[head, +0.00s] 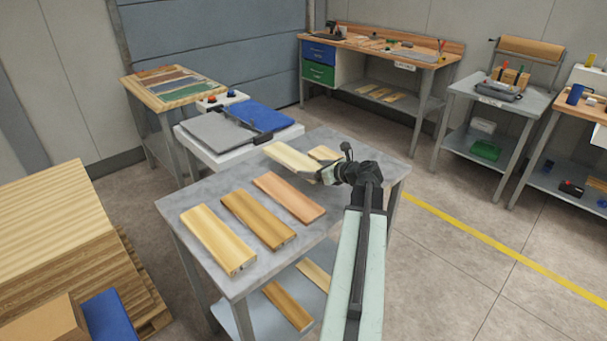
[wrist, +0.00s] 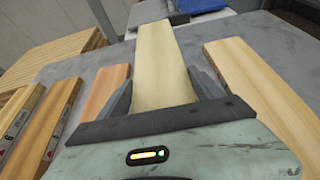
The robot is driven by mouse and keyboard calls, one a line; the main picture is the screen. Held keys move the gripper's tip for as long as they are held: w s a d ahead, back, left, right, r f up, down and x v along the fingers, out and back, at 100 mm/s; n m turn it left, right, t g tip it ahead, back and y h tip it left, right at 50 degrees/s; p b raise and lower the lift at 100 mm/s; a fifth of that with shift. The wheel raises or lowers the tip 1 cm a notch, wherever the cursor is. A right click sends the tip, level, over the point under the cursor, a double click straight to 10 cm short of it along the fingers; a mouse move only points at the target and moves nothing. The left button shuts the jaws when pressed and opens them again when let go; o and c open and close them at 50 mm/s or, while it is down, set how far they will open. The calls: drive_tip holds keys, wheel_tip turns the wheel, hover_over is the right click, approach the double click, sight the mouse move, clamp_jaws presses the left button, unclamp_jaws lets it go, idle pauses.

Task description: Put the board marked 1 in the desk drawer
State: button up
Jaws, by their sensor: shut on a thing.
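My gripper (head: 321,173) is shut on a pale board (head: 292,159), held over the far end of the grey metal table. In the wrist view the board (wrist: 165,62) sits between the two fingers and points away from me. I cannot read a number on it. A pale board (head: 218,240), a brown board (head: 258,218) and a reddish board (head: 289,196) lie on the table, and another (head: 325,153) lies partly hidden behind my gripper. The desk at the back has a blue drawer (head: 318,54) and a green drawer (head: 318,73), both apparently closed.
The grey table (head: 337,212) has more boards on its lower shelf (head: 288,305). A white machine with a blue panel (head: 255,116) stands just beyond it. A wood stack (head: 50,220) is at left. Open floor with a yellow line (head: 480,238) lies right.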

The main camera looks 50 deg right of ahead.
drive_tip(key=shift+d, duration=0.15)
drive_tip(key=shift+w+d, duration=0.4)
drive_tip(key=shift+w, duration=0.15)
drive_tip(key=f+b, duration=0.4)
drive_tip(key=shift+s, duration=0.2)
drive_tip(key=shift+w+a+r, duration=0.2)
drive_tip(key=shift+w, duration=0.1)
drive_tip(key=shift+f, duration=0.1)
drive_tip(key=o, duration=1.5)
drive_tip(key=shift+o, duration=0.2)
